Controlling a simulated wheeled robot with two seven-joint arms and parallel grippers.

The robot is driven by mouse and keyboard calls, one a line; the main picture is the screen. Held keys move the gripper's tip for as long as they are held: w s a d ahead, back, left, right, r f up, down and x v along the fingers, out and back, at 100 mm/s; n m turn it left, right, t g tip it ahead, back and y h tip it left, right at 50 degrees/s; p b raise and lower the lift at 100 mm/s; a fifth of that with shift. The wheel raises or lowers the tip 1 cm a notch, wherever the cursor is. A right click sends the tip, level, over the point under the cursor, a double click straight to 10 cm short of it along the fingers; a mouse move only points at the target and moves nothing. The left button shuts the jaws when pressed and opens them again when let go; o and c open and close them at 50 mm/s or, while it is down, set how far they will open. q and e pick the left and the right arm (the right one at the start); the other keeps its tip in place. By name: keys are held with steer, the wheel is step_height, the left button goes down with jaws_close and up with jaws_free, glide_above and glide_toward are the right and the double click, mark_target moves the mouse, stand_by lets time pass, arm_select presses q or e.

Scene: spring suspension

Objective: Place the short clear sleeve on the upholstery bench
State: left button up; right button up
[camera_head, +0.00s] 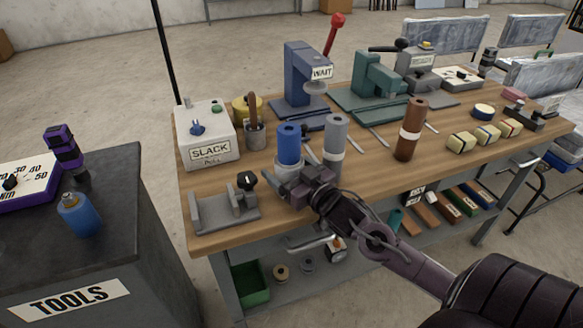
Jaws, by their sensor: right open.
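The upholstery bench (225,236) has a wooden top and fills the middle of the head view. My right gripper (298,184) is open over its front edge, in front of the blue roll (289,140). It overlaps the foot of that roll, and I cannot tell whether they touch. I cannot make out a short clear sleeve for sure. Pale bands show around the grey roll (336,129) and the brown roll (415,116), both upright on the bench. My left gripper is not in view.
A grey clamp fixture (226,210) and a white SLACK box (209,138) stand left of my gripper. A blue press (299,75) and a green press (374,82) stand behind. The dark TOOLS cabinet (120,225) holds a blue canister (80,216).

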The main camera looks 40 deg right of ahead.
steer(key=shift+s+r, duration=0.1)
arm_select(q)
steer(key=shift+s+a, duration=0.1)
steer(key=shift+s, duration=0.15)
arm_select(e)
steer(key=s+d, duration=0.1)
steer(key=s, duration=1)
steer(key=shift+s, duration=0.4)
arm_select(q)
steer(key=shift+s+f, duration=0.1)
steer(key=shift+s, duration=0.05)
